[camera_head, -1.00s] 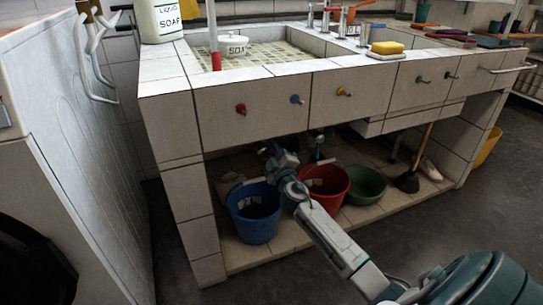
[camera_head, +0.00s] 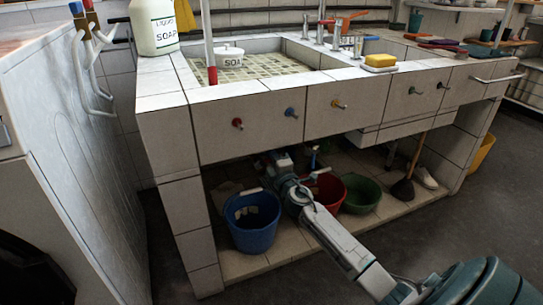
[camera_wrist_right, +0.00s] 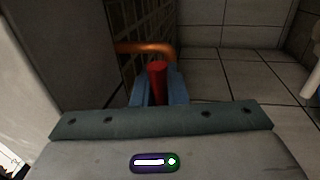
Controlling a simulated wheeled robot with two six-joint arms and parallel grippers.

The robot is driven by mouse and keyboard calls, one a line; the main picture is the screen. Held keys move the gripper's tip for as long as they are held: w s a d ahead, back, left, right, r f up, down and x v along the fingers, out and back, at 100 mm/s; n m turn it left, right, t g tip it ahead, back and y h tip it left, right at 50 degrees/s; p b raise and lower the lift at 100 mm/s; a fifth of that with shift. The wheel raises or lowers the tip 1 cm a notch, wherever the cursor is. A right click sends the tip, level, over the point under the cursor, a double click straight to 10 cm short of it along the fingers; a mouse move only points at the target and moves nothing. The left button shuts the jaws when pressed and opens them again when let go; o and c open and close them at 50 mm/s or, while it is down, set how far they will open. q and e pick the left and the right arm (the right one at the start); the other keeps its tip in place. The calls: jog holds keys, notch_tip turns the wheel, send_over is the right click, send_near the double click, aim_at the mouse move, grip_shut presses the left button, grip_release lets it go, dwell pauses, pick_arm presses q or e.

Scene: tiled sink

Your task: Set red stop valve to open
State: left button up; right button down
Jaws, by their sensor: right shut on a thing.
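In the right wrist view a red valve handle (camera_wrist_right: 158,78) stands between the blue fingers of my right gripper (camera_wrist_right: 157,92). The gripper is shut on it. A copper pipe (camera_wrist_right: 145,48) bends just beyond the handle. In the head view my right arm reaches from the lower right to the space under the sink, and its hand is above and behind the blue bucket. The fingertips and the red valve are hidden there by the counter front and my own arm. My left gripper is not in view.
A blue bucket (camera_head: 252,222), a red bucket (camera_head: 328,190) and a green basin (camera_head: 362,193) stand on the low shelf around my arm. A plunger (camera_head: 403,188) stands further right. The counter front (camera_head: 260,130) with several coloured knobs overhangs this space.

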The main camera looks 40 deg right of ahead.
dwell(0.3)
jog(key=c, duration=1.5)
grip_release()
jog(key=shift+o, duration=0.2)
jog(key=v, duration=1)
jog(key=shift+s+a+f+b, duration=0.15)
jog(key=shift+s+a+b, duration=0.05)
jog(key=shift+s+b, duration=0.2)
